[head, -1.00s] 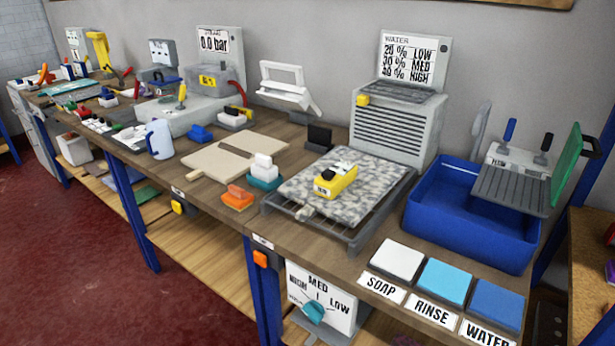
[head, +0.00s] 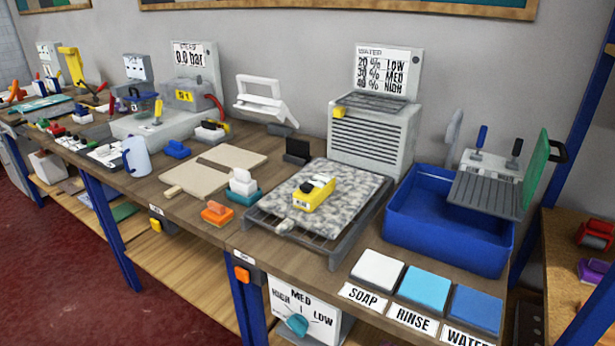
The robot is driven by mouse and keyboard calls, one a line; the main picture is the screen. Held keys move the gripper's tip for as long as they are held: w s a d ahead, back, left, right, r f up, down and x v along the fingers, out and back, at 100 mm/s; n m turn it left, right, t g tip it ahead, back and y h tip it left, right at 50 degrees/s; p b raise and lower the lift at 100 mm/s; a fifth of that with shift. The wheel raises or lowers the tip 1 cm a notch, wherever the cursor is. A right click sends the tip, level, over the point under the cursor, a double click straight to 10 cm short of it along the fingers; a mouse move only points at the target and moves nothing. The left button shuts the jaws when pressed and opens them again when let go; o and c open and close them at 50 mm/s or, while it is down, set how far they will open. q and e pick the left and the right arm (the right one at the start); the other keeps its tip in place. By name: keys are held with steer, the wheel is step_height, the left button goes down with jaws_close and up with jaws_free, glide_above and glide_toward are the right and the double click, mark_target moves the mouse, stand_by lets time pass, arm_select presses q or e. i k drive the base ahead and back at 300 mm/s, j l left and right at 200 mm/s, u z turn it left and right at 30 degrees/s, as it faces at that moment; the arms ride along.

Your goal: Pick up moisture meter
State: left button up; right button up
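The moisture meter looks to be the small yellow device (head: 314,193) with a white and black top. It lies on a grey mottled rug piece (head: 345,192), which rests on a dark wire rack (head: 338,246) on the workbench. Neither of my grippers shows in the head view, so nothing is seen touching the yellow device.
A blue basin (head: 440,232) stands right of the rack, with white, light blue and dark blue pads (head: 425,289) in front. A grey vented unit (head: 371,140) stands behind. An orange block (head: 216,213) and a teal-based white block (head: 242,188) sit left of the rack.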

mark_target(325, 183)
steer(key=i+j+z, duration=0.15)
steer(key=j+z, duration=0.25)
steer(key=i+j+z, duration=0.1)
steer(key=j+z, duration=0.25)
steer(key=i+j+z, duration=0.1)
steer(key=j+z, duration=0.3)
